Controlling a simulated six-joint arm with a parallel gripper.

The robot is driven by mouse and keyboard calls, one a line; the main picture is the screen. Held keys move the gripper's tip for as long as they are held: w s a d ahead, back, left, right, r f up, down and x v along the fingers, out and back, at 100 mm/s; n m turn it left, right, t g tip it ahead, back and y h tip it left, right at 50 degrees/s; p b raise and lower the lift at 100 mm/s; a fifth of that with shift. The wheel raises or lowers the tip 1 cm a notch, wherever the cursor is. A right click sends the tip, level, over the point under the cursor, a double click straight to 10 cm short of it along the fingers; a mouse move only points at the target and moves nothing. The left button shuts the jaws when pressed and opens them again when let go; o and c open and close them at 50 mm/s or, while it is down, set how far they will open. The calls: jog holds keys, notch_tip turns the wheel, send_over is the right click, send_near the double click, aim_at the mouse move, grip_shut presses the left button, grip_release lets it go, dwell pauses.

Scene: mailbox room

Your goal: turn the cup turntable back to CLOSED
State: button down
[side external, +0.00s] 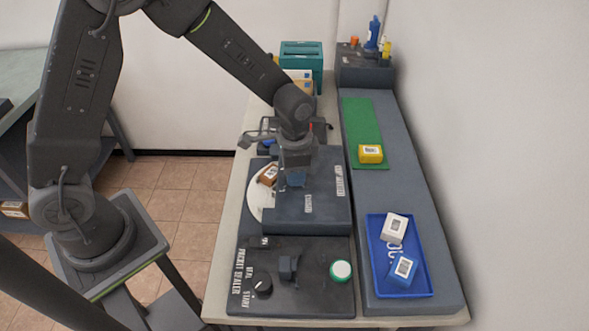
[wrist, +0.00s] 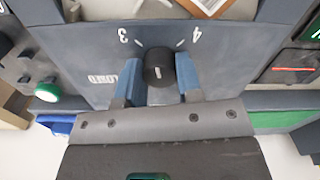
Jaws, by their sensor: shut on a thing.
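My gripper (side external: 296,180) is over the grey turntable housing (side external: 325,215) in the side view. In the wrist view my gripper (wrist: 159,84) has its blue fingers on both sides of a round black knob (wrist: 158,68) and is shut on it. A short white mark shows on the knob. The side view hides the knob behind my gripper. A white disc (side external: 255,203) shows left of the housing, with a brown box (side external: 268,174) at it.
In front is the pocket sealer panel (side external: 310,300) with a black knob (side external: 262,286) and a green button (side external: 341,271). On the right ledge, a blue tray (side external: 420,283) holds a white and a blue box. A yellow box (side external: 370,154) lies on a green mat (side external: 358,115).

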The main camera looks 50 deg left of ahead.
jog(key=shift+n, duration=12.5)
jog(key=c, duration=0.8)
grip_release()
notch_tip(320, 180, up, 14)
jog(key=shift+f, duration=0.1)
